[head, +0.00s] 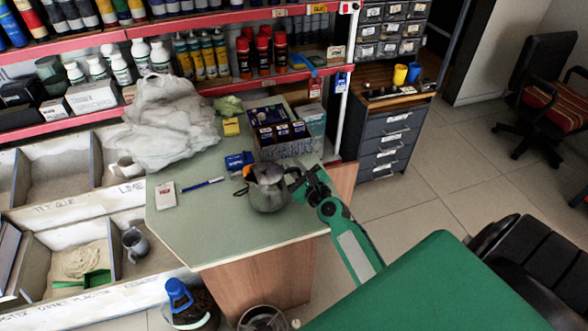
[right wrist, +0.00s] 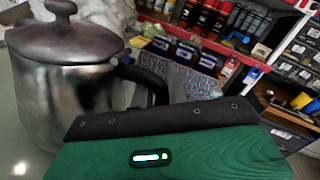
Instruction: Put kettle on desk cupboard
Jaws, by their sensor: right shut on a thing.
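A grey metal kettle (head: 268,190) with a lid and dark handle is at the right side of the desk's green top (head: 215,222). It looks upright; whether its base touches the top is not clear. My right gripper (head: 299,187) reaches in from the right and is shut on the kettle's handle. In the right wrist view, the kettle (right wrist: 62,85) fills the left side, with its black handle (right wrist: 145,78) at the jaws, which are mostly hidden. My left gripper is not in view.
Boxes (head: 280,130), a crumpled white bag (head: 172,122), a blue pen (head: 202,184) and a card (head: 165,195) lie on the desk. A drawer cabinet (head: 385,140) with yellow and blue cups stands behind right. The desk's front middle is clear.

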